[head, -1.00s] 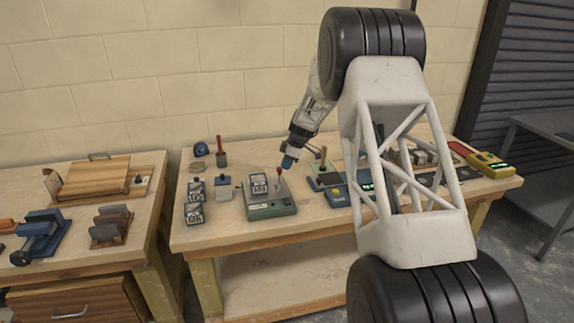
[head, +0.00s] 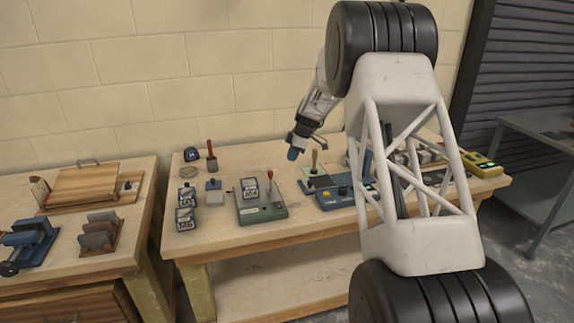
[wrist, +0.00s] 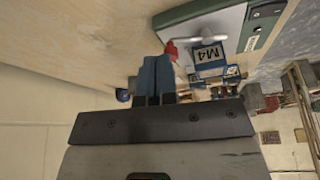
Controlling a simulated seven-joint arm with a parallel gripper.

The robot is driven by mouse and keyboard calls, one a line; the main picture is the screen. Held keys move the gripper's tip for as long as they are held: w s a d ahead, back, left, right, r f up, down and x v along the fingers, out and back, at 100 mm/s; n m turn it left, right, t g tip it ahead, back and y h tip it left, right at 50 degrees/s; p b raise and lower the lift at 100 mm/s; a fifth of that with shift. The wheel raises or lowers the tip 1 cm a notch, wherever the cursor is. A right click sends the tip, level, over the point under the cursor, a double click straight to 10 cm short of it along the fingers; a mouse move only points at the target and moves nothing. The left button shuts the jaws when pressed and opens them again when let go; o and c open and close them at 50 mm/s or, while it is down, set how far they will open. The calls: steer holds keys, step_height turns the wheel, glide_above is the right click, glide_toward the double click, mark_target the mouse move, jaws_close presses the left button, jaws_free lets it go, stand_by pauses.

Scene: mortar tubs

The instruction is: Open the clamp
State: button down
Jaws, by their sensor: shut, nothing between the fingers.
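The clamp appears to be the fixture with a red-tipped upright lever (head: 270,174) on a green base (head: 263,215). A dark block with a pale label (head: 250,190) stands on that base. In the wrist view the red tip (wrist: 171,50) shows beside my fingers, with a pale metal part and a block marked M4 (wrist: 208,56) on the plate. My gripper (head: 293,153) is shut and empty, above and to the right of the red tip in the head view. It also shows in the wrist view (wrist: 156,80). Contact with the lever cannot be told there.
A blue box with knobs (head: 334,198) and a dark-green plate with an upright handle (head: 314,163) stand right of the clamp. Labelled blocks (head: 186,219) stand left. A blue vise (head: 28,243) is on the left bench. The bench front is mostly clear.

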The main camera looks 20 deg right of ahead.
steer(key=shift+v, duration=2.45)
steer(key=s+a+r+m+h, duration=0.1)
steer(key=s+a+r+m, duration=0.3)
steer(key=s, duration=0.6)
steer(key=s+a+r+m, duration=0.1)
steer(key=s+a+r, duration=0.3)
steer(key=s, duration=0.6)
steer(key=s+a+r+m+h, duration=0.1)
steer(key=s+a+r+m, duration=0.15)
steer(key=s+r, duration=0.55)
steer(key=s+a+f+m, duration=0.1)
steer(key=s+f+m, duration=0.1)
steer(key=s, duration=0.9)
steer(key=s+a+f+m+t+h, duration=0.1)
steer(key=s+f+m, duration=0.1)
steer(key=s, duration=1)
steer(key=s+a+f+m+h, duration=0.1)
steer(key=s+a+f+m, duration=0.1)
steer(key=s, duration=0.9)
steer(key=shift+s+f+m+t, duration=0.35)
steer(key=shift+f+m, duration=0.25)
steer(key=shift+m, duration=0.45)
